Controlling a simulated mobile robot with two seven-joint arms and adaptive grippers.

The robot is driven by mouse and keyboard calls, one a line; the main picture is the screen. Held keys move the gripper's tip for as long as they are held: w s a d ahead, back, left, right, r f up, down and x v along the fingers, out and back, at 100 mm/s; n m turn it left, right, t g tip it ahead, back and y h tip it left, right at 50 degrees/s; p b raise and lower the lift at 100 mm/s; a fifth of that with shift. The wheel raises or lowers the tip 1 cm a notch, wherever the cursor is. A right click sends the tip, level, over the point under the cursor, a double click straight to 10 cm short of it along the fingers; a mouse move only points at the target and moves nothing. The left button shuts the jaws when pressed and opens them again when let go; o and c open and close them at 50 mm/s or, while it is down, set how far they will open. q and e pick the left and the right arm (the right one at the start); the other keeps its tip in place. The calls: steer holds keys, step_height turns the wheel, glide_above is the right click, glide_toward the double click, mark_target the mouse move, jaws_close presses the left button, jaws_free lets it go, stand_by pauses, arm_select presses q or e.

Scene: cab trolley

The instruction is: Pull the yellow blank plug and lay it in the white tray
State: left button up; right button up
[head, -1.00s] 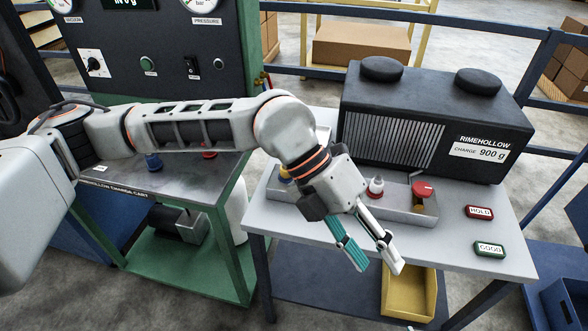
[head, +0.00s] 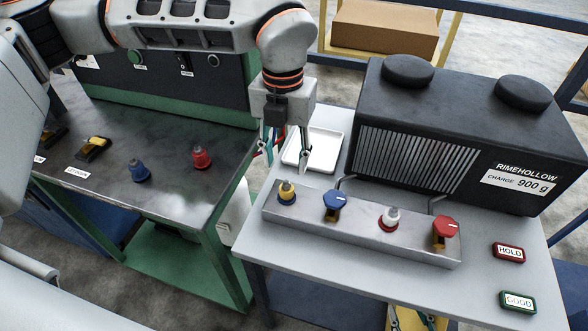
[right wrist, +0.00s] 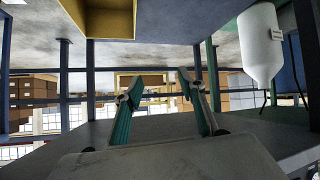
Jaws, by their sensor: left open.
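My right gripper (right wrist: 159,78) is open and empty in the right wrist view. Its fingertips (head: 412,321) just show at the bottom of the head view.
The block also carries a blue knob (head: 335,203), a white plug with a red ring (head: 389,218) and a red knob (head: 445,231). A black unit (head: 455,135) stands behind. HOLD (head: 509,253) and GOOD (head: 517,301) signs lie at right. The green cart (head: 120,185) stands left.

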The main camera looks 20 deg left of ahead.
mark_target(286, 182)
arm_select(q)
steer(key=shift+w, duration=0.2)
steer(key=shift+s+r, duration=0.15)
steer(key=shift+s, duration=0.2)
steer(key=shift+f+b, duration=0.4)
steer(key=shift+f, duration=0.3)
step_height(286, 182, down, 4)
steer(key=shift+f+b, duration=0.15)
steer(key=shift+b, duration=1.1)
step_height(286, 182, down, 3)
steer(key=shift+r+b, duration=0.1)
steer(key=shift+b, duration=0.35)
steer(key=shift+w+f, duration=0.1)
steer(key=shift+f, duration=0.25)
arm_select(e)
steer(key=f, duration=0.2)
steer(key=d+f, duration=0.1)
steer(key=f, duration=0.1)
steer(key=shift+s, duration=0.3)
steer(key=shift+s+a+f, duration=0.1)
steer(key=shift+s+a, duration=0.05)
steer(key=shift+s, duration=0.05)
